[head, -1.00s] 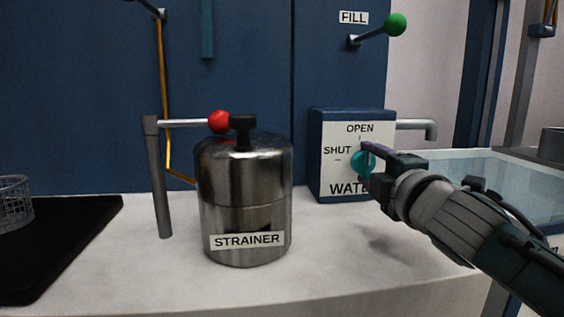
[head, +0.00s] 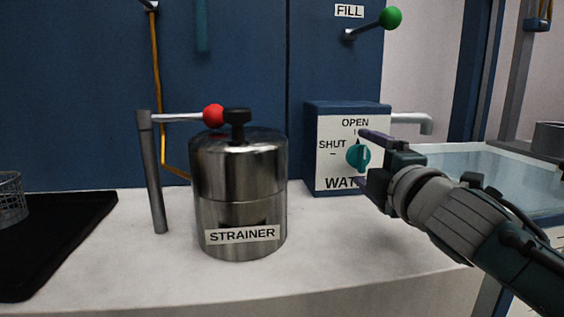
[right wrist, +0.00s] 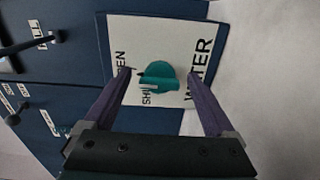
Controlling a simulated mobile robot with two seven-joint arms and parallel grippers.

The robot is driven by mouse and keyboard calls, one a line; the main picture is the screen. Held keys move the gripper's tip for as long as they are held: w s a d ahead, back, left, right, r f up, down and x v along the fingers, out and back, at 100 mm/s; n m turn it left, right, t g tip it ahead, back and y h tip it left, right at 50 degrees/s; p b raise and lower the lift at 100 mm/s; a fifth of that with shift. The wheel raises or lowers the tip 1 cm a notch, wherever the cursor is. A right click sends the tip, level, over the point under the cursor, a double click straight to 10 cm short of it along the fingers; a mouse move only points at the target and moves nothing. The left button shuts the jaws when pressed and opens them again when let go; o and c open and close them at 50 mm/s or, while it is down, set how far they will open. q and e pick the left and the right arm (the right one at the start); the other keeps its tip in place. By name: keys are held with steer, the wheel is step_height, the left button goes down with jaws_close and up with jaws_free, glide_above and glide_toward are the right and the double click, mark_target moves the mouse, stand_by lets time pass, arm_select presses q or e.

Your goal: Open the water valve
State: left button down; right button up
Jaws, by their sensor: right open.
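The white WATER panel (head: 328,178) stands on the counter at centre right, with OPEN marked at its top and SHUT at its left. Its round teal valve knob (head: 358,156) has a pointer tip directed up towards OPEN. In the right wrist view the panel is turned sideways, and the knob (right wrist: 160,76) points left, towards the OPEN word. My right gripper (head: 362,158) is open in front of the knob, one finger above and one below. In the right wrist view its fingers (right wrist: 160,74) stand apart from the knob on both sides. My left gripper is not visible.
A steel STRAINER pot (head: 238,190) stands left of the panel, beside a grey post with a red-balled lever (head: 213,116). A metal spout (head: 412,121) reaches right over a clear basin (head: 500,172). A green-knobbed FILL lever (head: 390,18) is above.

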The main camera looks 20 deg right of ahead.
steer(key=p+v, duration=0.1)
steer(key=v, duration=0.8)
steer(key=shift+s+a, duration=0.1)
